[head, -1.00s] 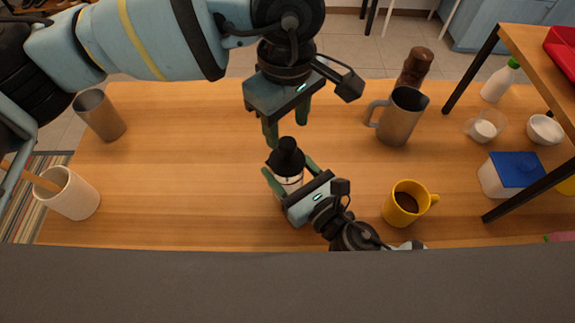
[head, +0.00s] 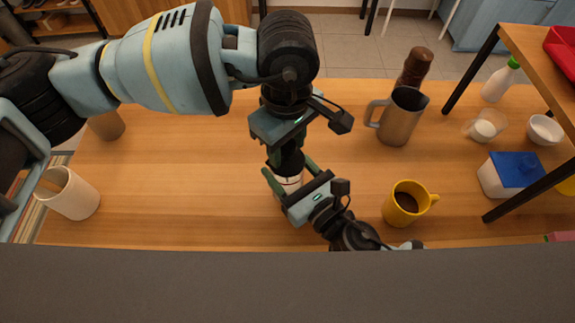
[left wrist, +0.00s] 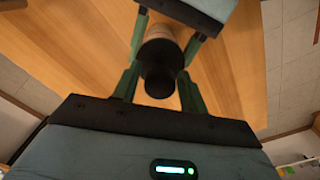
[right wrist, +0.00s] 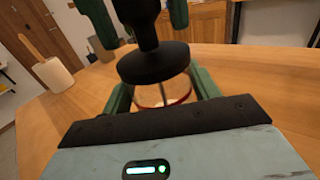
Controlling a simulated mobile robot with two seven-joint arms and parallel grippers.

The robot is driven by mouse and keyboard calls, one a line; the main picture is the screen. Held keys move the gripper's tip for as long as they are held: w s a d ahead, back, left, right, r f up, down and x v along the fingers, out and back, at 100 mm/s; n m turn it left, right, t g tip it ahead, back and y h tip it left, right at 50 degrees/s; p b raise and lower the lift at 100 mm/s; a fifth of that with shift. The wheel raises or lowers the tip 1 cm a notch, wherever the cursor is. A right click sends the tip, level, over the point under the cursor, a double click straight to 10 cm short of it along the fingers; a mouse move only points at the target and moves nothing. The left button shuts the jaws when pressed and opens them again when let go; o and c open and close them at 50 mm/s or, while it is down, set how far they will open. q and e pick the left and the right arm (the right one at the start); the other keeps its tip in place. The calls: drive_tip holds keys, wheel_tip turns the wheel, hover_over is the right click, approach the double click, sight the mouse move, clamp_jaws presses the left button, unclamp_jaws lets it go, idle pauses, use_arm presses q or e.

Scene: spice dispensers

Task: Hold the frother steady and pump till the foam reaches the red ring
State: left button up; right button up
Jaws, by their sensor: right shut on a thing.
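The frother has a clear body with a black lid and knob (head: 291,163). It stands upright on the table; its pale body (head: 288,184) shows below. My right gripper (head: 289,187) is shut on the body. The right wrist view shows the black lid (right wrist: 153,64), a thin rod and the red ring (right wrist: 180,100) on the body; the foam level is unclear. My left gripper (head: 282,155) points down over the knob, fingers open on either side. The left wrist view shows the knob (left wrist: 159,82) between the fingers, with gaps.
A metal pitcher (head: 402,118), brown grinder (head: 415,67) and yellow cup (head: 405,203) stand to the right. A white crock (head: 72,195) and a partly hidden metal cup (head: 107,126) stand left. A blue-lidded box (head: 512,173) stands far right. The table's left middle is clear.

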use_arm(q)
drive_tip(key=c, duration=0.7)
drive_tip(key=shift+o, duration=0.2)
drive_tip(key=shift+r, duration=3.15)
drive_tip(key=shift+f, duration=0.1)
